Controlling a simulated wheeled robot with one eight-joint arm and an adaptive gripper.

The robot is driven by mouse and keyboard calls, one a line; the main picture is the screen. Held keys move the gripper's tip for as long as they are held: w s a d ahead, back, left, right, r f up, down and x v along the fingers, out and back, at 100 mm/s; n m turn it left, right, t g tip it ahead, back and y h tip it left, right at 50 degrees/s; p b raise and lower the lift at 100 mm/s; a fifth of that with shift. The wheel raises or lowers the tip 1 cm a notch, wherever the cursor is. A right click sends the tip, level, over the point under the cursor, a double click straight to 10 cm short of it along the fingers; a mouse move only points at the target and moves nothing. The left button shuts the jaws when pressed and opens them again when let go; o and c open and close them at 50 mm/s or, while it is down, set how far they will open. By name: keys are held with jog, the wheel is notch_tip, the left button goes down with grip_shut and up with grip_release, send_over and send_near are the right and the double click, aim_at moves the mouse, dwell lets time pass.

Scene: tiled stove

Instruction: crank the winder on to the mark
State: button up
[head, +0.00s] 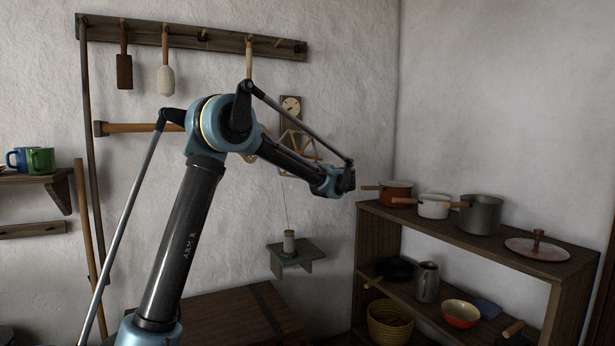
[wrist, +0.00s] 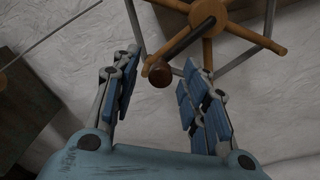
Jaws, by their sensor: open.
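The wooden winder (head: 297,143) is on the wall, its spoked frame partly hidden behind my arm in the head view. In the wrist view its spoked wheel (wrist: 240,33) is at the top, and a dark crank arm (wrist: 187,40) runs down-left from the hub to a round brown knob (wrist: 160,74). My gripper (wrist: 160,66) is open, with one blue-padded finger on each side of the knob and gaps visible on both sides. In the head view my gripper (head: 346,180) is in front of the wall, right of the winder. A pale dial (head: 291,106) sits above the winder; its mark is too small to read.
A thread runs down to a spool (head: 289,243) on a small green wall shelf (head: 312,251). A rack of pots and pans (head: 480,238) stands at right. A wooden chest (head: 215,318) is below. Tools hang from a peg rail (head: 205,38) above.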

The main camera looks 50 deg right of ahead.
jog(key=v, duration=1)
jog(key=shift+w, duration=0.1)
